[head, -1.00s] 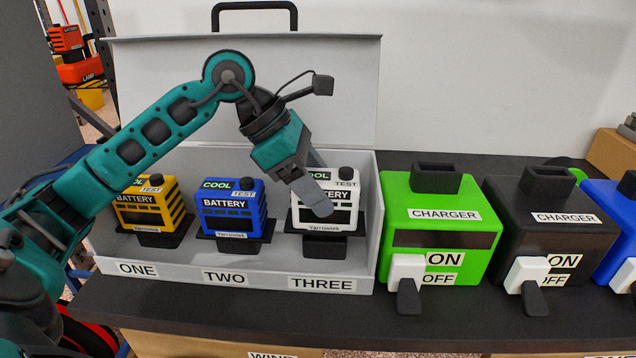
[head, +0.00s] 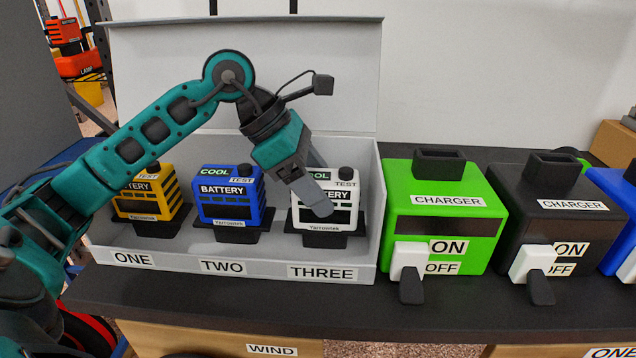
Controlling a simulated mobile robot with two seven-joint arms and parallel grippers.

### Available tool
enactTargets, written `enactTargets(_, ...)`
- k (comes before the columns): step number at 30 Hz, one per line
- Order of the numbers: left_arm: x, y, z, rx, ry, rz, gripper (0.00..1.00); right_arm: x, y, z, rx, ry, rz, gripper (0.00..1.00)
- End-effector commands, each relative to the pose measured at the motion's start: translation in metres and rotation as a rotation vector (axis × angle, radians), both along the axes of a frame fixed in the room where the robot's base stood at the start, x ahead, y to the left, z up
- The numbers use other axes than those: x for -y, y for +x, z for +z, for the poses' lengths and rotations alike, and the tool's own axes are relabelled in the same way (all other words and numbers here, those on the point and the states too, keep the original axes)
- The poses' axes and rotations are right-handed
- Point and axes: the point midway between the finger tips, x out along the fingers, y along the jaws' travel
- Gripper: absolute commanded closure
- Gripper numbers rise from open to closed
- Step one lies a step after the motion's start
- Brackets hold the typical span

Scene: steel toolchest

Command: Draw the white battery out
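The white battery (head: 324,213) is upright at the right-hand black holder (head: 321,241), behind the label THREE, in the grey case (head: 166,268). It sits low at the holder; I cannot tell whether it is fully seated. My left gripper (head: 320,182) reaches down from the upper left and is shut on the white battery. One finger lies across the battery's front and hides part of its lettering; the other is mostly behind. My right gripper is not in view.
The blue battery (head: 227,205) and the yellow battery (head: 151,208) stand to the left in the same case, the yellow one partly behind my arm. The raised lid (head: 340,80) is behind. A green charger (head: 438,232) and a black charger (head: 548,225) stand close on the right.

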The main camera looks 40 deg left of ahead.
Motion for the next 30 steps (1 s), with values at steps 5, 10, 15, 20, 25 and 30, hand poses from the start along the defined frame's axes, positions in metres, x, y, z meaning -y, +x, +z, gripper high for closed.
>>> enactTargets(5, 0.0, 0.0, 0.001, 0.001, 0.001, 0.0, 0.18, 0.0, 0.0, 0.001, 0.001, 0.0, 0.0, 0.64)
enactTargets(10, 0.0, 0.0, 0.001, -0.001, 0.001, 0.0, 0.08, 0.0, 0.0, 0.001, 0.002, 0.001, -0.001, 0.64)
enactTargets(15, 0.0, -0.001, -0.001, -0.005, 0.002, -0.001, 0.08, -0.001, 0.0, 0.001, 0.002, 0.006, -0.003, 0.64)
enactTargets(20, -0.005, -0.002, 0.008, -0.001, 0.004, 0.002, 0.08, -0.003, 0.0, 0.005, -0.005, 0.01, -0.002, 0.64)
enactTargets(25, -0.022, -0.012, 0.036, 0.001, 0.005, 0.004, 0.08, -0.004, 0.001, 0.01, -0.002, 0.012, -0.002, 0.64)
enactTargets(30, -0.041, -0.024, 0.068, 0.001, 0.004, 0.005, 0.08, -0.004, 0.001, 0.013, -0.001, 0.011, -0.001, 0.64)
